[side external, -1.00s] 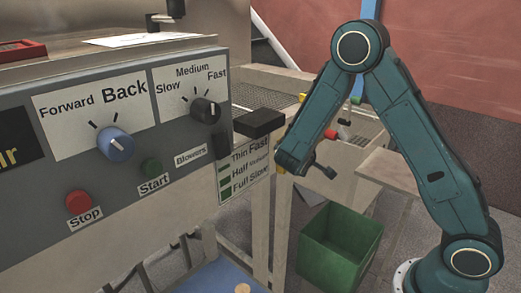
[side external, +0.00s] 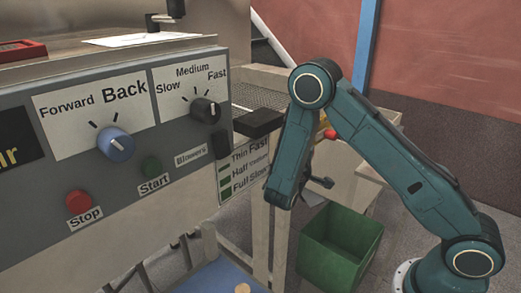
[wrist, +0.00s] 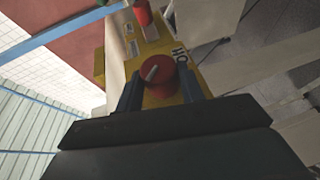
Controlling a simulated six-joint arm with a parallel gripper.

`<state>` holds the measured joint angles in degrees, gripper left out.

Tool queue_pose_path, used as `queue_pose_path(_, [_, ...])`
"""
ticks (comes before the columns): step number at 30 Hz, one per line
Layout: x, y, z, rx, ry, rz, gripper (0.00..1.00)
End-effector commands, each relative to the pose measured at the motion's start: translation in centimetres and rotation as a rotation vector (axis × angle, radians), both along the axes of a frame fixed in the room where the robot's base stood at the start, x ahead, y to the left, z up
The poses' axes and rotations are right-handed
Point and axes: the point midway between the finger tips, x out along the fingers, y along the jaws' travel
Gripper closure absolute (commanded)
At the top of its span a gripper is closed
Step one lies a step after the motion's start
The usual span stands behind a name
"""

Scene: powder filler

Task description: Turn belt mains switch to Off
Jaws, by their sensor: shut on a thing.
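In the wrist view, a red rotary switch (wrist: 158,76) with a pale pointer ridge sits on a yellow box (wrist: 160,45). The ridge is slanted. My gripper (wrist: 159,84) has one blue-grey finger on each side of the red knob and is shut on it. Dark lettering on the yellow box beside the knob is partly cut off, and I cannot read its full label. In the side view, my arm covers my gripper's fingers and most of the yellow box.
A grey control panel (side external: 60,190) with a blue knob (side external: 116,144), a black knob (side external: 205,110) and red and green buttons stands at left in the side view. A green bin (side external: 340,245) stands on the floor below my arm. Another red part (wrist: 143,14) rises beyond the switch.

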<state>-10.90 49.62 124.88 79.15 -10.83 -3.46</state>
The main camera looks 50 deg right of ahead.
Motion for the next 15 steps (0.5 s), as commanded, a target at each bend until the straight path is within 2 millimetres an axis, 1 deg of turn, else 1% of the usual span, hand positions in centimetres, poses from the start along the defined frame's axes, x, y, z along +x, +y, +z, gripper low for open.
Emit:
queue_pose_path(2, [0.06, -0.05, 0.05, -0.001, -0.001, 0.001, 0.85])
queue_pose_path(3, [0.06, -0.05, 0.05, -0.001, -0.001, 0.001, 0.60])
queue_pose_path(5, [0.05, -0.05, 0.05, -0.001, 0.000, 0.000, 0.48])
queue_pose_path(6, [0.04, -0.06, 0.04, -0.001, 0.000, 0.000, 0.41])
queue_pose_path(15, [-0.01, -0.02, 0.03, 0.000, 0.001, 0.000, 0.41])
